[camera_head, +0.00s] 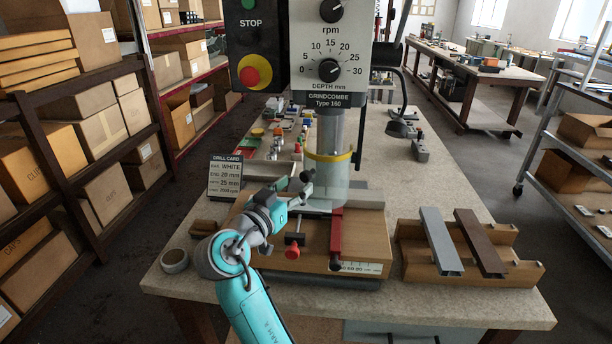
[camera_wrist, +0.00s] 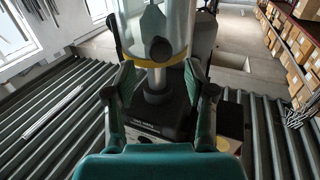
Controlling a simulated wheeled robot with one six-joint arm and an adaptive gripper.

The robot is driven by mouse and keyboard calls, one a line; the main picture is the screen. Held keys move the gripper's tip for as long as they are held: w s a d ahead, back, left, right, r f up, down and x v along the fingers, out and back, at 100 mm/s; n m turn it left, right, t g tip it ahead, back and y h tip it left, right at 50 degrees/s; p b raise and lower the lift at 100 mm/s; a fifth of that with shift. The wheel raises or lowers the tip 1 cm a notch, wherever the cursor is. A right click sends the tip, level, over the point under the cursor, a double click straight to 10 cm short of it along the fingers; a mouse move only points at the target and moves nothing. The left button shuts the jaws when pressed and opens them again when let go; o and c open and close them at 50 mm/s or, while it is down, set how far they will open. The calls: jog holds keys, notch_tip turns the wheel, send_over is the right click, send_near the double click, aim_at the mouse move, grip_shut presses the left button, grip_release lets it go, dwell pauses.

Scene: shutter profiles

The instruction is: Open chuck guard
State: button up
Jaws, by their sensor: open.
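The chuck guard (camera_head: 328,172) is a clear cylinder with a yellow band, hanging below the drill press head (camera_head: 330,60). It surrounds the spindle area above the wooden fixture. My gripper (camera_head: 306,188) is just left of the guard in the head view. In the wrist view my gripper (camera_wrist: 159,78) is open, with one finger on each side. The guard (camera_wrist: 158,25) and its yellow band show just beyond and between the fingertips. I cannot tell whether a finger touches it.
A wooden fixture (camera_head: 300,250) with a red lever (camera_head: 336,232) and a red knob stands under the guard. A rack (camera_head: 470,262) with two profiles is to the right. A drill card (camera_head: 225,175) and tape roll (camera_head: 174,260) are left. A black cable hangs right of the head.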

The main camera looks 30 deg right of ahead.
aim_at(304, 177)
jog(key=shift+x, duration=2.95)
jog(key=shift+w, duration=0.1)
grip_shut()
